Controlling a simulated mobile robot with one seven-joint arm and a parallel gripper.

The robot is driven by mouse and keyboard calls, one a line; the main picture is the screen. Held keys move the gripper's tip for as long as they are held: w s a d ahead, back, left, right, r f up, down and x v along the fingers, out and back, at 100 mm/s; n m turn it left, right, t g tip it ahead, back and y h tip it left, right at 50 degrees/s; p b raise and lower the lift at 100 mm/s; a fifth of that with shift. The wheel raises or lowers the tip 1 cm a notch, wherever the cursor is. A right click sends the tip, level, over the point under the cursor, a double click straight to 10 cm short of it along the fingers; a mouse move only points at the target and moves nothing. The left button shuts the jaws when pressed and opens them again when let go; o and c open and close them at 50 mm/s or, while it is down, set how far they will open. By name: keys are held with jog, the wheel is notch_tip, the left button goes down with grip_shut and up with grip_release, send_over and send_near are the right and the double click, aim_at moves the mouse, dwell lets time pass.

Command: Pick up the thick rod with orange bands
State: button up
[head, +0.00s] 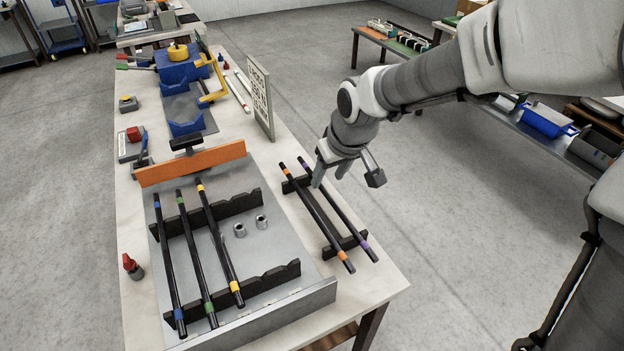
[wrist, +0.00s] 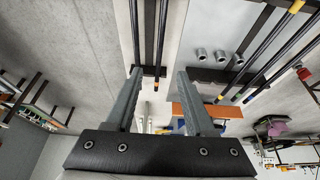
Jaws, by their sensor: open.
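The black rod with orange bands (head: 317,217) lies across two dark notched supports at the right of the table in the head view. A thinner-looking black rod with purple bands (head: 338,208) lies just to its right on the same supports. My gripper (head: 329,176) is above the far end of these two rods, open and empty. In the wrist view my gripper's fingers (wrist: 158,90) are spread wide. Two dark rods extend ahead of them there; the one nearer the tray (wrist: 162,42) appears to be the orange-banded rod. Its bands are hard to make out there.
A grey metal tray (head: 265,180) left of the rods holds blue-, green- and yellow-banded rods on notched supports, with two small metal cylinders. An orange bar (head: 190,163) stands at its far end. A pale upright panel (head: 260,95) stands beyond the rods.

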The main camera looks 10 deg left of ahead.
aim_at(312, 208)
jog(key=b+x, duration=0.5)
jog(key=x, duration=1.2)
jog(key=shift+w+a+f+b, duration=0.1)
jog(key=shift+a+f+b, duration=0.1)
jog(key=shift+b, duration=0.1)
grip_shut()
jog(key=shift+r, duration=0.1)
